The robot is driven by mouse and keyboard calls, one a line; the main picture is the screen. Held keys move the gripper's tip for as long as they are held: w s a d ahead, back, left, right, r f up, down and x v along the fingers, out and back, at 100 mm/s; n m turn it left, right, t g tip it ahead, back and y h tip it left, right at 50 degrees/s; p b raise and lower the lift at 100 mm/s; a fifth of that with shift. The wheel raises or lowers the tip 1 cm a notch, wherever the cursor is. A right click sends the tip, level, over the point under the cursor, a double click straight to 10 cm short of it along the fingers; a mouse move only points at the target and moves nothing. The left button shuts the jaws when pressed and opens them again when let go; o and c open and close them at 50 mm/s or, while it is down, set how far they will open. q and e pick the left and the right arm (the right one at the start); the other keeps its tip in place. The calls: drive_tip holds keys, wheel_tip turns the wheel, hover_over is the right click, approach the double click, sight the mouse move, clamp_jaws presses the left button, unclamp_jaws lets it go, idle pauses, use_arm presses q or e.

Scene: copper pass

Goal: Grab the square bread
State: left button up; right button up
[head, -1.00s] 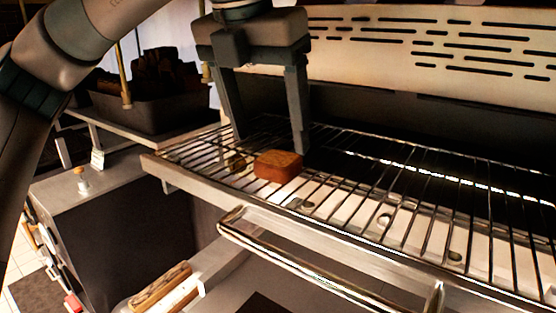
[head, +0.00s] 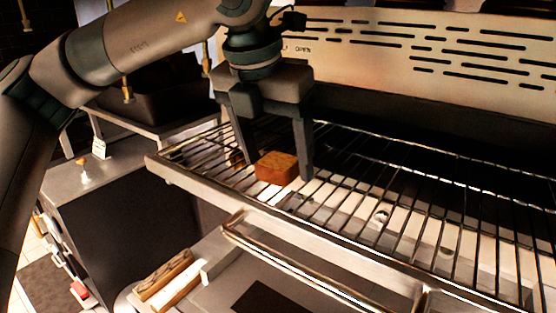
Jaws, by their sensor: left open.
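The square bread (head: 276,168) is a small orange-brown block lying on the wire rack (head: 400,205) near its left front corner. My left gripper (head: 279,170) points down over the bread and is open. One finger is to the left of the bread and the other to the right, with the fingertips at about the bread's height. I cannot tell whether either finger touches it. My right gripper is not in view.
A metal bar handle (head: 300,272) runs below the rack's front edge. A slotted metal panel (head: 430,50) stands behind the rack. A dark bin (head: 170,95) stands on a shelf at the left. The rack right of the bread is clear.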

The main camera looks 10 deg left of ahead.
sight(282, 158)
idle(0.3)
use_arm(q)
drive_tip(key=c, duration=1.1)
drive_tip(key=shift+c, duration=0.2)
drive_tip(key=shift+r+b, duration=0.7)
wheel_tip(282, 158, up, 2)
drive_tip(key=shift+d+r+b, duration=0.1)
drive_tip(key=shift+r+b, duration=0.05)
drive_tip(key=shift+b, duration=0.7)
drive_tip(key=s+d+r+b, duration=0.1)
drive_tip(key=d+r+b, duration=0.3)
drive_tip(key=d+r, duration=0.3)
drive_tip(key=shift+s+d+r, duration=0.15)
drive_tip(key=shift+s+d, duration=0.25)
drive_tip(key=shift+d, duration=1.85)
